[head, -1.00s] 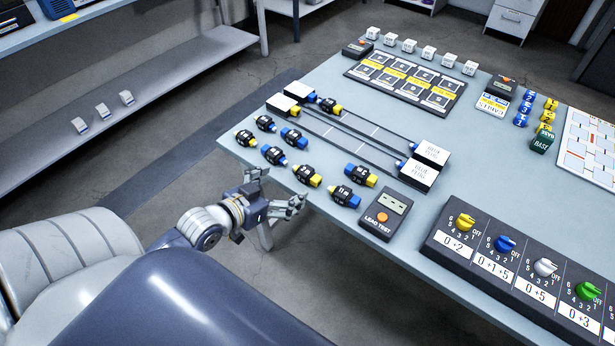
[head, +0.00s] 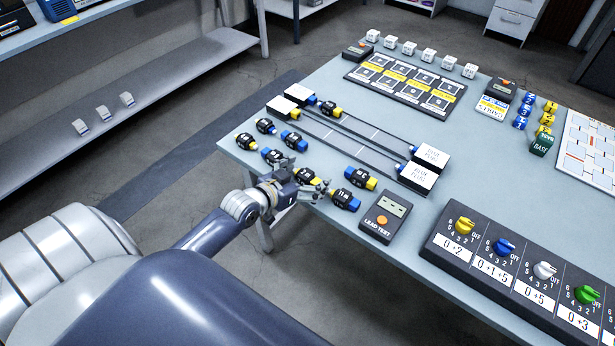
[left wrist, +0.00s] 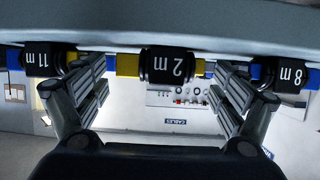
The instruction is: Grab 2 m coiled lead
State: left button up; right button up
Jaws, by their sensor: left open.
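The 2 m coiled lead (left wrist: 177,66) is a black coil marked "2 m" with yellow ends. In the left wrist view it sits centred between the spread fingertips of my left gripper (left wrist: 163,82). The picture there is upside down. In the head view my left gripper (head: 306,182) is open at the table's near-left edge, right by the same lead (head: 304,174), and partly covers it. I cannot tell whether the fingers touch it. The 11 m lead (left wrist: 42,62) and 8 m lead (left wrist: 289,74) lie on either side of it. My right gripper is not in view.
The table (head: 290,212) holds more coiled leads (head: 265,126), close around my gripper. The lead tester (head: 385,215) and the dial box (head: 470,262) stand to the right. Two long slots with white boxes (head: 432,157) lie behind. Floor is open left of the table.

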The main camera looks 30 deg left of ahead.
pick_arm(q)
jog(key=shift+w, duration=0.2)
jog(key=c, duration=1.2)
